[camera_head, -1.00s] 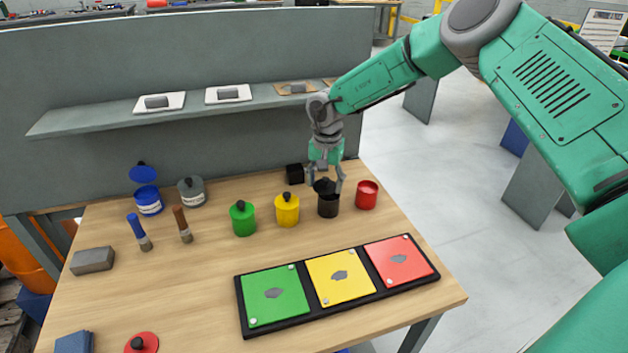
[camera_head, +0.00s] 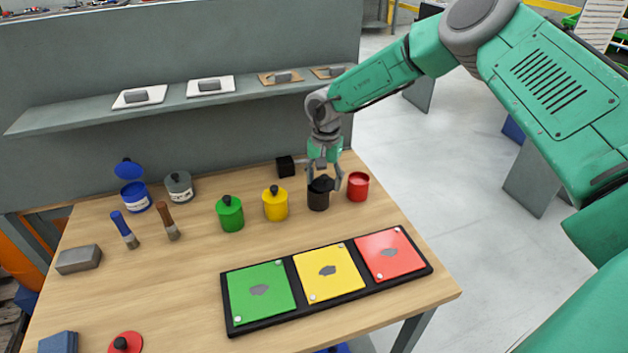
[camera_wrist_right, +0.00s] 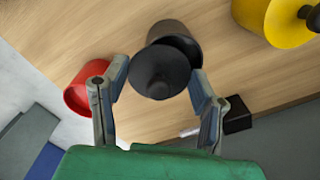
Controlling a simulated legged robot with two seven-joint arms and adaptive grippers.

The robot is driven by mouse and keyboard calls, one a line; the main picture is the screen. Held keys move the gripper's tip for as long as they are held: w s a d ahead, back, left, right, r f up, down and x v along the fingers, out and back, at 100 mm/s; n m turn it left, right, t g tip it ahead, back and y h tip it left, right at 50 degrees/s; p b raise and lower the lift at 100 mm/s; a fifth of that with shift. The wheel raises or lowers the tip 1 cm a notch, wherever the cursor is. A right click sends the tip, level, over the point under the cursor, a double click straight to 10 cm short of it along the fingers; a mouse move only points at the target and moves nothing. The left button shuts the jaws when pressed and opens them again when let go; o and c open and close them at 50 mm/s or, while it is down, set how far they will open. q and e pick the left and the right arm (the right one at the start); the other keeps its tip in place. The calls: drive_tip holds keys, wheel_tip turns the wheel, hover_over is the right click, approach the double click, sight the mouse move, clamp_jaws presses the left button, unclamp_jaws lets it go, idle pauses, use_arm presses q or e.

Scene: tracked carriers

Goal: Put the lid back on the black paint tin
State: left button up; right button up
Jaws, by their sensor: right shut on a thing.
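The black paint tin (camera_head: 318,201) stands upright on the table, between the yellow tin and the open red tin. My right gripper (camera_head: 325,183) is above it, shut on the black lid (camera_head: 321,184) with its knob. In the right wrist view the lid (camera_wrist_right: 161,72) sits between the fingers and overlaps the tin (camera_wrist_right: 178,33), which shows beyond it. The lid looks slightly tilted and off-centre at the tin's mouth; I cannot tell whether it touches the rim. My left gripper is not in view.
The red tin (camera_head: 358,187) is close on the right, the yellow tin (camera_head: 275,206) on the left. A black block (camera_head: 285,167) lies behind. A black tray with green, yellow and red panels (camera_head: 327,272) is in front. A red lid (camera_head: 125,343) lies at the front left.

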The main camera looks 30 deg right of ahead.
drive_tip(key=shift+d+f, duration=0.2)
drive_tip(key=shift+d, duration=0.35)
drive_tip(key=shift+a+r, duration=0.1)
drive_tip(key=shift+a, duration=0.25)
drive_tip(key=a, duration=0.2)
drive_tip(key=shift+a+r, duration=0.35)
drive_tip(key=shift+r, duration=0.1)
drive_tip(key=shift+d, duration=0.35)
drive_tip(key=d, duration=0.2)
drive_tip(key=d+f, duration=0.1)
drive_tip(key=shift+s+d+f, duration=0.15)
drive_tip(key=shift+d, duration=0.2)
drive_tip(key=shift+a, duration=0.85)
drive_tip(key=shift+a+r, duration=0.2)
drive_tip(key=shift+a, duration=0.05)
drive_tip(key=shift+d, duration=0.45)
drive_tip(key=shift+d+f, duration=0.2)
drive_tip(key=shift+d, duration=0.4)
drive_tip(key=shift+a+r, duration=0.15)
drive_tip(key=shift+a, duration=0.8)
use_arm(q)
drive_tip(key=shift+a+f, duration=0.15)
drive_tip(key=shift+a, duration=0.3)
